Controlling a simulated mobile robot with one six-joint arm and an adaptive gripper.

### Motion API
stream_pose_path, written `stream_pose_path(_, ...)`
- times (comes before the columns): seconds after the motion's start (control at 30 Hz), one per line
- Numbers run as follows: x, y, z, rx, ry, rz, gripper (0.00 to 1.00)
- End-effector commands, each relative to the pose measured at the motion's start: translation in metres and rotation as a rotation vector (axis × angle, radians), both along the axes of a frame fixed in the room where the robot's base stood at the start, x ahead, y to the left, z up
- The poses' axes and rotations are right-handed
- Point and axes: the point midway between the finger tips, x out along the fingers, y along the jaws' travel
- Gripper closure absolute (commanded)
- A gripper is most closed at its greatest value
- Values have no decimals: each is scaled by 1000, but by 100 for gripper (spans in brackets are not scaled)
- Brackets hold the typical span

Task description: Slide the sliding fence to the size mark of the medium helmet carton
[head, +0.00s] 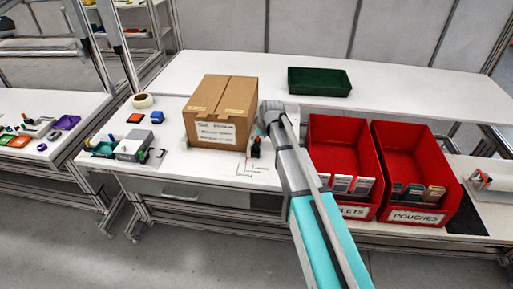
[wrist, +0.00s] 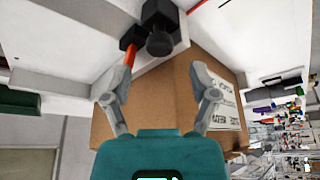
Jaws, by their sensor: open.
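A brown carton (head: 219,105) with a white label stands on the white bench, left of my gripper (head: 268,118). A small black clamp-like block (head: 255,147), probably part of the sliding fence, sits by the carton's right front corner. In the wrist view a black block with a round knob (wrist: 160,43) and a red strip (wrist: 131,55) lies beyond my gripper (wrist: 162,64). The fingers are spread wide and empty, with the carton (wrist: 165,95) behind them. Size marks (head: 258,170) with small lettering lie on the bench front; I cannot read them surely.
Two red bins (head: 340,150) (head: 411,157) stand right of my arm. A green tray (head: 320,82) is at the back. A grey device (head: 133,146), a tape roll (head: 143,100) and a blue block (head: 157,117) lie left of the carton. The rear bench is mostly clear.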

Motion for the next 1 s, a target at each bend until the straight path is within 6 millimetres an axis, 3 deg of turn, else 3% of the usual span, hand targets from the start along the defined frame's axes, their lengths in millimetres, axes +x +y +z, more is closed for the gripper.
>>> stream_pose_path(0.4,10,8,-33,0,0,0,25)
stream_pose_path(0.97,12,10,-38,0,0,0,25)
stream_pose_path(1.0,12,10,-38,0,0,0,28)
